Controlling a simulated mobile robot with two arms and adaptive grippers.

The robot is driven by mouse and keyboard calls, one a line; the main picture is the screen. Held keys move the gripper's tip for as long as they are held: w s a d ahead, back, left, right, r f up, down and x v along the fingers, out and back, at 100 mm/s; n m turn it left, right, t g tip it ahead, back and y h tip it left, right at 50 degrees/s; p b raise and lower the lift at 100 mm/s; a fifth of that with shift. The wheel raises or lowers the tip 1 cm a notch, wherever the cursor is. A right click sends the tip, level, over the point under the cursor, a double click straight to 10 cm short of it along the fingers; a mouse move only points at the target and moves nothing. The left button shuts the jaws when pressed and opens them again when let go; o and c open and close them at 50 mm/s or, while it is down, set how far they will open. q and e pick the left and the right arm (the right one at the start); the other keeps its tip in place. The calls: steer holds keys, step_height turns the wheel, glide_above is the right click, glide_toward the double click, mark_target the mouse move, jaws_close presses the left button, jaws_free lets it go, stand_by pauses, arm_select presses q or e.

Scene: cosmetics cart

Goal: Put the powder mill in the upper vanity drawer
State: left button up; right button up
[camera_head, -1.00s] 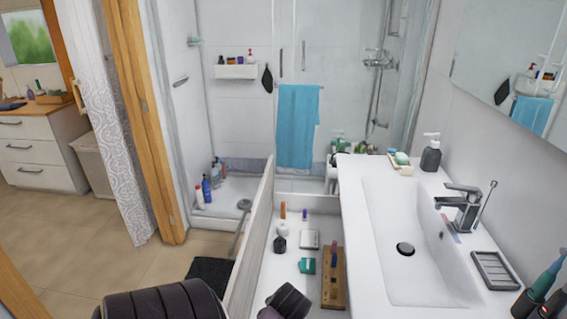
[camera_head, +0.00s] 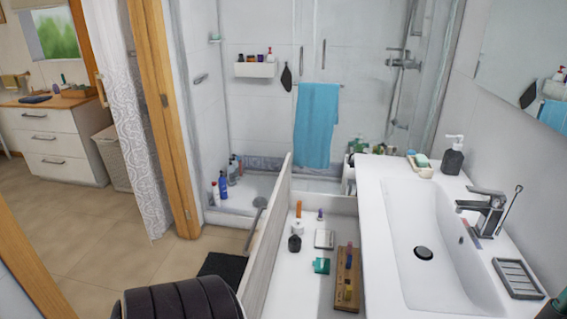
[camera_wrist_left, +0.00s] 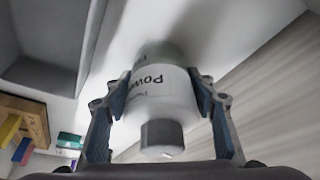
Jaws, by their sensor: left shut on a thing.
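The powder mill (camera_wrist_left: 160,100) is a white cylinder with "Pow" lettering and a grey faceted end, seen in the left wrist view. My left gripper (camera_wrist_left: 163,82) is shut on it, one finger on each side. The open vanity drawer (camera_head: 302,268) is in the head view beside the sink, with several items inside. In the wrist view the mill is over a pale drawer surface, and I cannot tell whether it touches it. My right gripper is not in view.
The drawer's front panel (camera_head: 265,245) rises on the left. The washbasin (camera_head: 425,215) is on the right.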

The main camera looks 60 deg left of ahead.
arm_select(q)
steer(key=shift+f, duration=0.1)
steer(key=o, duration=1.6)
steer(key=shift+c, duration=0.2)
steer(key=shift+r, duration=0.25)
steer(key=p+v, duration=0.1)
steer(key=v, duration=1.1)
steer(key=shift+f, duration=0.1)
